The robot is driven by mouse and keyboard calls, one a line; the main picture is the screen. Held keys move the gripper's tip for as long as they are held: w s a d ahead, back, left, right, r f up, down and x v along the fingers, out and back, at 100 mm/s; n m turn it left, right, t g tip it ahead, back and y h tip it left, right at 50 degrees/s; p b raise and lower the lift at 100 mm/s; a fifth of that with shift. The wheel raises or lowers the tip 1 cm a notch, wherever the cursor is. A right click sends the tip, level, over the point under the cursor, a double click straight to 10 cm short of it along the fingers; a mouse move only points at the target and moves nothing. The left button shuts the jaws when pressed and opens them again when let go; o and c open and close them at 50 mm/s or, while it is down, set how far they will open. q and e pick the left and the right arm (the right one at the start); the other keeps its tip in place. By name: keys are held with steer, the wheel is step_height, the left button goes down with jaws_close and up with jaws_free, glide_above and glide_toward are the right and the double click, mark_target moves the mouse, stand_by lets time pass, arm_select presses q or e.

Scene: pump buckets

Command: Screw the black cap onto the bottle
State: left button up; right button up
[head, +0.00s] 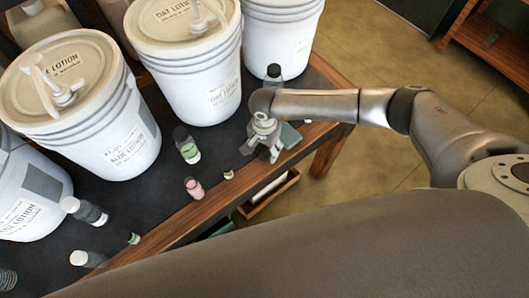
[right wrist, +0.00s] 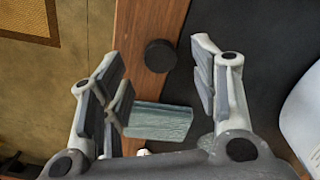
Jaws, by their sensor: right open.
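In the right wrist view a round black piece (right wrist: 161,56), looking like a cap seen from above, stands on the wooden table edge beyond my open fingers. My right gripper (right wrist: 155,85) is open and empty around its line of sight. In the head view my right gripper (head: 265,150) hangs over the table's right end, pointing down. A small dark-topped item (head: 228,173) sits near the front edge; I cannot tell if it is the same piece.
A teal block (right wrist: 160,122) lies by the gripper; it also shows in the head view (head: 290,135). Large white pump buckets (head: 200,85) fill the back. The wooden front edge (head: 180,234) borders the dark tabletop.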

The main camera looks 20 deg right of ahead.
mark_target(265, 154)
steer(key=shift+f, duration=1.5)
steer(key=c, duration=0.8)
